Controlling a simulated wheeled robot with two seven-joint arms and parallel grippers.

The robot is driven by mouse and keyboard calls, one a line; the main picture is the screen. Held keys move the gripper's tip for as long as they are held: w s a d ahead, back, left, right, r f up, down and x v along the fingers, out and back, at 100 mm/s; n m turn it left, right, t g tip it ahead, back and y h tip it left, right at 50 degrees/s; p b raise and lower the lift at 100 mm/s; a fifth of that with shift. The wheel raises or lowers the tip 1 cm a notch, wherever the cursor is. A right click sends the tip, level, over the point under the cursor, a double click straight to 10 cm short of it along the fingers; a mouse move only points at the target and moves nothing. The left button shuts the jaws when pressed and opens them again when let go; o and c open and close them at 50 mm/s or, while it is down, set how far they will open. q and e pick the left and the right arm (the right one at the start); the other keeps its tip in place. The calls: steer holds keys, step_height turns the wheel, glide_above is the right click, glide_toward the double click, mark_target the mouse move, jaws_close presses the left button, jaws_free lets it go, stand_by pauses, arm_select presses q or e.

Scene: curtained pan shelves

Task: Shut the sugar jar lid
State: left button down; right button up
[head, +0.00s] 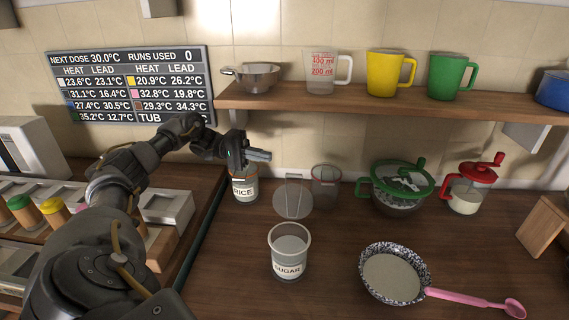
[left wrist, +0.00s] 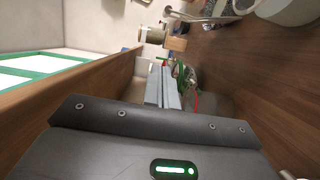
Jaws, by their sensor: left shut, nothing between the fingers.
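The sugar jar (head: 288,262), clear with a SUGAR label, stands upright on the wooden counter in the head view. Its clear round lid (head: 293,198) is open, tilted up behind the jar's rim. My left gripper (head: 261,155) is shut and empty, above the rice jar (head: 245,188) and behind and to the left of the lid, apart from it. In the left wrist view the left gripper's fingers (left wrist: 161,86) are together. The sugar jar is not clearly seen there. My right gripper is not in view.
A clear empty jar (head: 325,186) stands right of the lid. A speckled pan (head: 394,275) with a pink spoon (head: 470,300) lies to the right. A green-lidded bowl (head: 402,190) and red-topped jar (head: 470,188) stand behind. The shelf (head: 400,103) overhangs the counter's back.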

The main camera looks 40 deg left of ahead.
mark_target(293, 197)
arm_select(q)
steer(key=d+p, duration=0.8)
steer(key=d, duration=0.1)
steer(key=shift+s+d, duration=0.15)
steer(key=shift+s, duration=0.2)
